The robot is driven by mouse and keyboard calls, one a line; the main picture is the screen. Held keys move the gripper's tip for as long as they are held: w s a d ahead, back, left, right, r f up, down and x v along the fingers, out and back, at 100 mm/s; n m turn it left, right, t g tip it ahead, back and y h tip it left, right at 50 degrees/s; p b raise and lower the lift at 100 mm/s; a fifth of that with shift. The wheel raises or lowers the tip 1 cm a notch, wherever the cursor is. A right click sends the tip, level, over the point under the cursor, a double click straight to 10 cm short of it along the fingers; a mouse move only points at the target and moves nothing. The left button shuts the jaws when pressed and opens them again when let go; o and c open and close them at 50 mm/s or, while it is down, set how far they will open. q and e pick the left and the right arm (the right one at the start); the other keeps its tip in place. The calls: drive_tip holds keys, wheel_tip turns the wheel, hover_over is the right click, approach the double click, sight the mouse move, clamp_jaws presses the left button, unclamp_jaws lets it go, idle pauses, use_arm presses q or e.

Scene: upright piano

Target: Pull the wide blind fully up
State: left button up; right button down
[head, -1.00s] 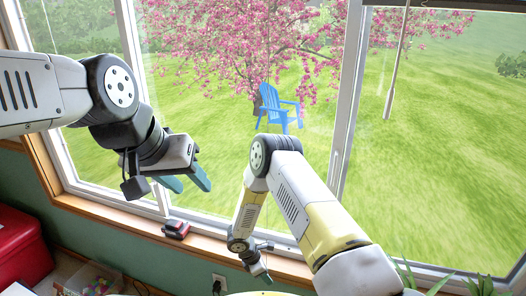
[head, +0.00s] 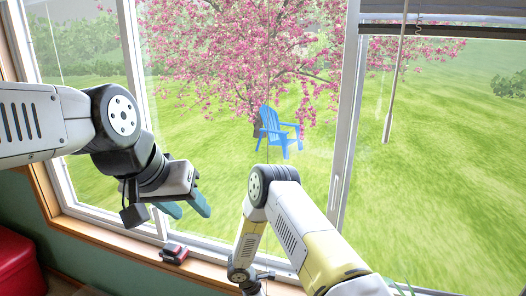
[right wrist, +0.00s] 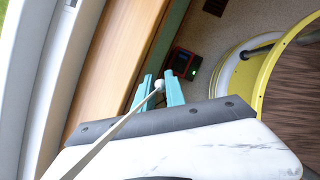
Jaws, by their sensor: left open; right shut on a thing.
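A dark slatted blind (head: 445,28) shows at the top right of the head view, gathered high over the right window pane. Its upper part is out of frame. A thin cord (head: 267,80) hangs in front of the middle pane towards my right gripper. My right gripper (head: 252,290) is low near the sill, partly cut off by the bottom edge. In the right wrist view, its teal fingers (right wrist: 160,92) are shut on a small white cord knob (right wrist: 158,84). My left gripper (head: 188,208) is open and empty in front of the window at left.
A pale wand (head: 393,100) hangs in front of the right pane. A small red and black device (head: 174,253) sits on the wooden sill (head: 120,243). A red box (head: 17,265) stands at lower left. Outside are a lawn and a blue chair (head: 279,132).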

wheel_tip(320, 180, down, 8)
idle(0.4)
wheel_tip(320, 180, down, 9)
idle(0.6)
